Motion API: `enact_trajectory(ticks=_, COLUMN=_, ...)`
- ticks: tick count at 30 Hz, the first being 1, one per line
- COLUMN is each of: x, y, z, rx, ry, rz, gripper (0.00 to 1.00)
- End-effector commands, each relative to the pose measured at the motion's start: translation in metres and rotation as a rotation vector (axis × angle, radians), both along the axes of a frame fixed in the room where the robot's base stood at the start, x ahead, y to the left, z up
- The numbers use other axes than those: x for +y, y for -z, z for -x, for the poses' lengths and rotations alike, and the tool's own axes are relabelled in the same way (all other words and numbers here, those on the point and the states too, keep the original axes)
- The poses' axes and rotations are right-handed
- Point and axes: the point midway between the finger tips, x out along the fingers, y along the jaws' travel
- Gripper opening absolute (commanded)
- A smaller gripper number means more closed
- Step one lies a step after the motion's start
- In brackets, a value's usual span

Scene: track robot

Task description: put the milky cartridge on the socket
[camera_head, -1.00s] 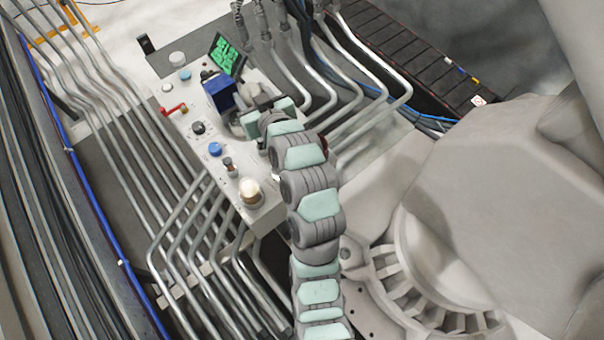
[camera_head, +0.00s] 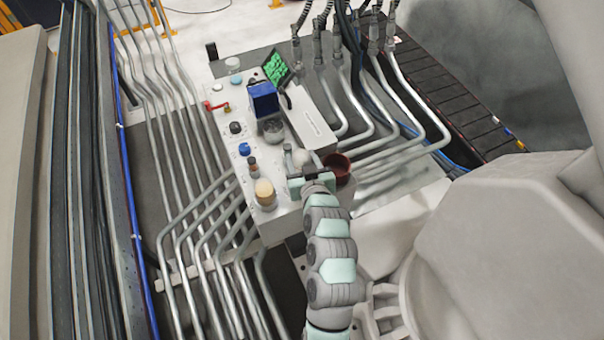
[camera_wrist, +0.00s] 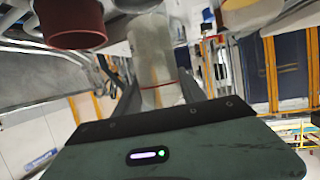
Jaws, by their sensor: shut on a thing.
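My gripper (camera_head: 302,160) is over the front part of the white panel, its two fingers closed around a pale, milky cylinder, the milky cartridge (camera_head: 301,158). In the wrist view the cartridge (camera_wrist: 152,50) stands between the fingers, translucent white with a thin red line near its lower end in the picture. A grey, round, cup-like fitting (camera_head: 272,130) sits on the panel beyond my gripper. I cannot tell for sure which fitting is the socket. The cartridge's far end is not clear.
A dark red cup (camera_head: 337,168) is close to the right of my gripper. A cream-topped cylinder (camera_head: 265,193) and a small dark bottle (camera_head: 253,167) stand to the left. A blue box (camera_head: 264,100), green screen (camera_head: 277,68) and long white box (camera_head: 311,122) lie beyond. Pipes flank the panel.

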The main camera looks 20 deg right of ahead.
Motion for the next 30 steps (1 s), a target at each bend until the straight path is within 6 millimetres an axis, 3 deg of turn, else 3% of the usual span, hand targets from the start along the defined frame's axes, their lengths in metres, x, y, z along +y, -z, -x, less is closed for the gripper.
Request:
enact_trajectory(ticks=3, x=0.0, y=0.022, z=0.0, rx=0.004, ry=0.0, rz=-0.003, gripper=0.01)
enact_trajectory(ticks=10, x=0.0, y=0.036, z=0.0, rx=0.0, ry=-0.001, rz=-0.001, gripper=0.01)
enact_trajectory(ticks=16, x=0.0, y=0.065, z=0.0, rx=0.002, ry=0.0, rz=-0.003, gripper=0.01)
enact_trajectory(ticks=29, x=0.0, y=0.072, z=0.0, rx=0.0, ry=0.0, rz=0.0, gripper=0.01)
enact_trajectory(ticks=30, x=0.0, y=0.072, z=0.0, rx=0.0, ry=0.0, rz=0.0, gripper=0.49)
